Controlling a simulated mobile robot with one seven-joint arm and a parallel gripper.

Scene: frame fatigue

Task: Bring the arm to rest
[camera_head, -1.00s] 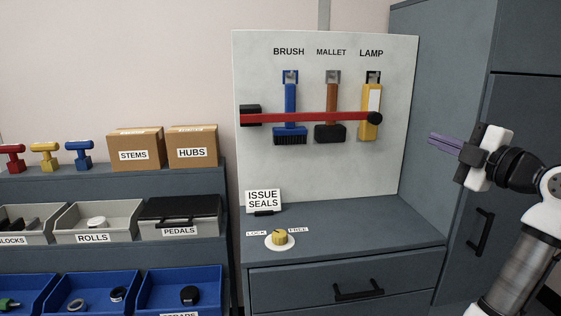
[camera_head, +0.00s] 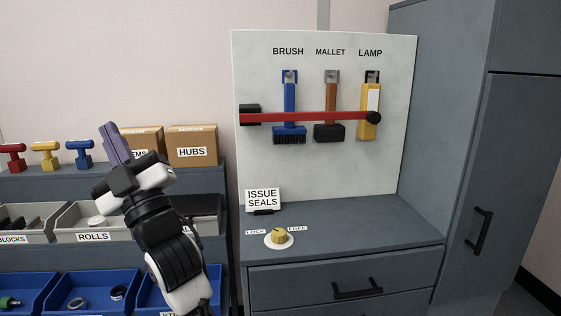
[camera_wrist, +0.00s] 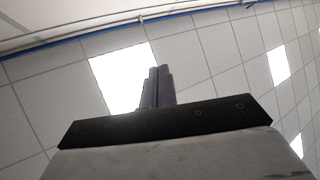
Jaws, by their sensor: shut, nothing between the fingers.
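My gripper (camera_head: 114,142) is shut and empty. In the head view it stands at the left, in front of the shelves, with its purple fingers pointing up and a little left. It hides part of the STEMS box (camera_head: 150,137) and, with my arm, most of the PEDALS bin (camera_head: 206,215). In the wrist view the fingers (camera_wrist: 157,88) are together and point up at the ceiling, with nothing between them.
A board (camera_head: 330,175) holds a brush (camera_head: 290,105), a mallet (camera_head: 331,100) and a lamp (camera_head: 370,105) behind a red bar (camera_head: 320,117). A yellow knob (camera_head: 279,237) sits on the cabinet top (camera_head: 350,232). A tall cabinet (camera_head: 520,150) stands right.

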